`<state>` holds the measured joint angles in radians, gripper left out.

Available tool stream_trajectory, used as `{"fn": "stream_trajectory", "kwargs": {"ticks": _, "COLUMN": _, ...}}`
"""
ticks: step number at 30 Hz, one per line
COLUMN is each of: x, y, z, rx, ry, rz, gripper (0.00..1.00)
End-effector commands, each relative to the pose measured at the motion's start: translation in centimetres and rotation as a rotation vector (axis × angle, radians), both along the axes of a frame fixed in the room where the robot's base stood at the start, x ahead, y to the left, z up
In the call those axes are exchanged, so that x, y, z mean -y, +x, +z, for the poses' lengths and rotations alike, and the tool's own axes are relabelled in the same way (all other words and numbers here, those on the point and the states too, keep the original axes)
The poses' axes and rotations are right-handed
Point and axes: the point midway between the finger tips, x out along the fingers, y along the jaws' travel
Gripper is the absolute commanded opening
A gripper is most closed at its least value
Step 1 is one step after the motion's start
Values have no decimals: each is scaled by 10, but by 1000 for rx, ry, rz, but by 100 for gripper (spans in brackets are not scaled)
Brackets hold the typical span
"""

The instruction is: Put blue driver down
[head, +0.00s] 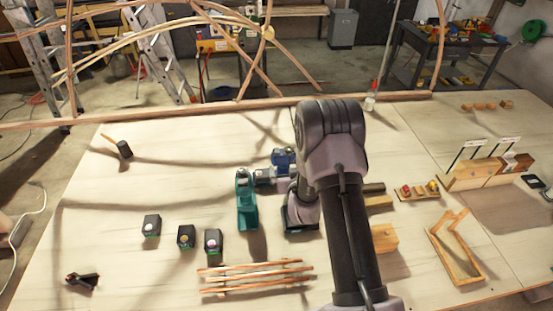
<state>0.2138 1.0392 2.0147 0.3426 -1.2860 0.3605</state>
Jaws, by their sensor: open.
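A blue driver (284,156) is at the middle of the bench, just left of and partly behind my arm's wrist. Its blue-grey body reaches left toward a teal driver (246,205), which stands close by. My gripper (301,225) is low over the bench, right of the teal driver and nearer than the blue one. My jaws are open, but the fingertips are mostly hidden by my own wrist. I cannot tell whether the gripper touches the blue driver.
Several black pots (186,237) stand front left. Thin wooden laths (256,278) lie in front, and a wooden frame (455,250) lies at right. A black-headed mallet (124,149) lies back left. Bent laths (100,50) rise along the rear beam (200,110). The bench's left part has free room.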

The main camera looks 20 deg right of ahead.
Motion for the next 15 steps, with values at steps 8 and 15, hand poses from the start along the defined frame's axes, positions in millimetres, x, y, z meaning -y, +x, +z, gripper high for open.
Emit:
{"fn": "stream_trajectory", "kwargs": {"ticks": 8, "x": 14, "y": 73, "z": -30, "rx": 0, "ry": 0, "rz": 1, "gripper": 100}}
{"fn": "stream_trajectory", "kwargs": {"ticks": 15, "x": 21, "y": 105, "z": -43, "rx": 0, "ry": 0, "rz": 0, "gripper": 100}}
